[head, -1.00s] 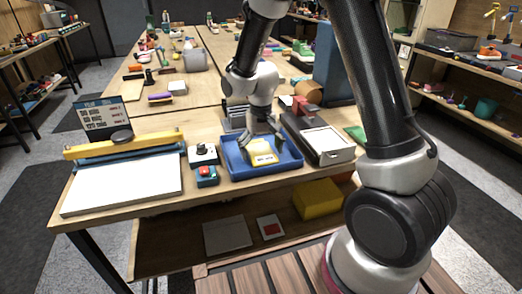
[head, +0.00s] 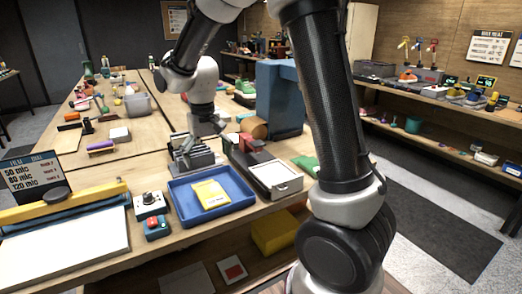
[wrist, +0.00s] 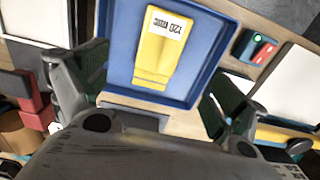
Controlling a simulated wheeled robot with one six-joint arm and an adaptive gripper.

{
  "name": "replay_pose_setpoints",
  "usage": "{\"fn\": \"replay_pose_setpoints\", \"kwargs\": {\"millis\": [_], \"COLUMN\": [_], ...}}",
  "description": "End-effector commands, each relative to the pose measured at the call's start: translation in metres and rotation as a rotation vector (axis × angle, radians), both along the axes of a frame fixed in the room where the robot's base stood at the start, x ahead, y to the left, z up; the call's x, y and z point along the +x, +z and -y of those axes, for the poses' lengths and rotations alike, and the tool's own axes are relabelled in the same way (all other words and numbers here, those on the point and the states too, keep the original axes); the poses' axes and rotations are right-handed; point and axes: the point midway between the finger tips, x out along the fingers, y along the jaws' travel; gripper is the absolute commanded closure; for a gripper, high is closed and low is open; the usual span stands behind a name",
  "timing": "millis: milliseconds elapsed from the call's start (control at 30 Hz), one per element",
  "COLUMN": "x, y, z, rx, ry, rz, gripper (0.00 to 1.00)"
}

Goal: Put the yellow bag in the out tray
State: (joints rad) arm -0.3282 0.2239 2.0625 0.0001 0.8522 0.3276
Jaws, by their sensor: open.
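The yellow bag (head: 210,194) lies flat inside the blue tray (head: 181,210) on the workbench, clear of the tray's walls. In the wrist view the yellow bag (wrist: 160,48) shows a white label with black print, and the blue tray (wrist: 118,40) surrounds it. My gripper (head: 190,150) is above and behind the tray's far edge. In the wrist view my gripper (wrist: 155,100) has its fingers wide apart, with nothing between them, and the bag lies beyond them. I cannot read a name on the tray.
A box with a white top (head: 272,177) stands right of the tray. A control box with a red button (head: 157,227) and a knob unit (head: 149,204) stand at its left. A bar-topped white board (head: 65,245) lies further left. Small items crowd the bench behind.

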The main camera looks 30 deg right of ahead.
Motion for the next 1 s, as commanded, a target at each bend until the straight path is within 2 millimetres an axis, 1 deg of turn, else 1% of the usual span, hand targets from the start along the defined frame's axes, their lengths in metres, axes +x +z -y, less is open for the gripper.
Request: {"fn": "replay_pose_setpoints", "kwargs": {"millis": [67,167,200,267,300,333,433,500,600,700,800,1000], "x": [-0.007,-0.030,-0.044,-0.068,-0.087,-0.100,-0.147,-0.177,-0.210,-0.231,-0.241,-0.243], "y": [0.014,0.044,0.059,0.079,0.091,0.098,0.115,0.121,0.123,0.121,0.120,0.119], "z": [0.010,0.034,0.046,0.066,0.079,0.087,0.112,0.125,0.137,0.143,0.146,0.147], "rx": [0.006,0.018,0.023,0.029,0.031,0.032,0.030,0.024,0.015,0.006,0.002,0.001], "ry": [-0.004,-0.007,-0.007,-0.009,-0.009,-0.010,-0.010,-0.009,-0.007,-0.006,-0.005,-0.003], "rz": [0.020,0.065,0.090,0.128,0.155,0.176,0.240,0.280,0.325,0.356,0.370,0.372], "gripper": [0.04,0.04,0.04,0.04,0.04,0.04,0.04,0.04,0.04,0.04,0.04,0.04]}}
